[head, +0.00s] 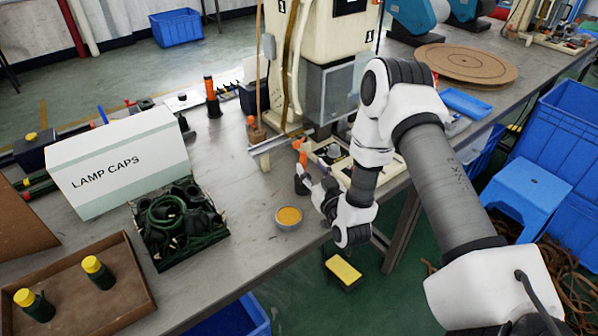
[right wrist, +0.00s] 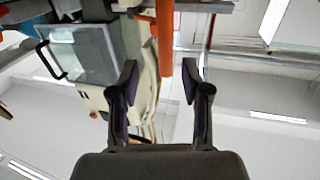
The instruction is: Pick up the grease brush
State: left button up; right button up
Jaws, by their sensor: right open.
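The grease brush shows as an orange handle (head: 300,149) standing upright beside the machine in the head view. Its lower part is by a dark holder, partly hidden by my right gripper. My right gripper (head: 312,178) is open, with its fingers close to the handle. In the right wrist view, the orange handle (right wrist: 165,40) reaches down between the open fingertips (right wrist: 160,82), with gaps on both sides. I cannot tell its depth between them. A round tin of orange-yellow grease (head: 289,217) sits on the table left of my gripper. My left gripper is not in view.
A white lamp caps box (head: 117,160), a crate of dark green cables (head: 179,222) and a brown tray (head: 130,265) with yellow-topped bottles stand left. The moulding machine (head: 330,45) is behind the brush. Bare table (head: 235,170) lies left of the gripper.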

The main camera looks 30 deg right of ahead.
aim_at(304, 161)
jog(key=w+p, duration=0.1)
jog(key=w, duration=0.3)
jog(key=shift+w+a+r, duration=0.1)
jog(key=shift+w+r, duration=0.05)
jog(key=shift+w, duration=0.15)
jog(key=shift+w+d, duration=0.1)
jog(key=shift+d, duration=0.2)
grip_shut()
notch_tip(304, 161, up, 10)
jog(key=shift+f, duration=0.1)
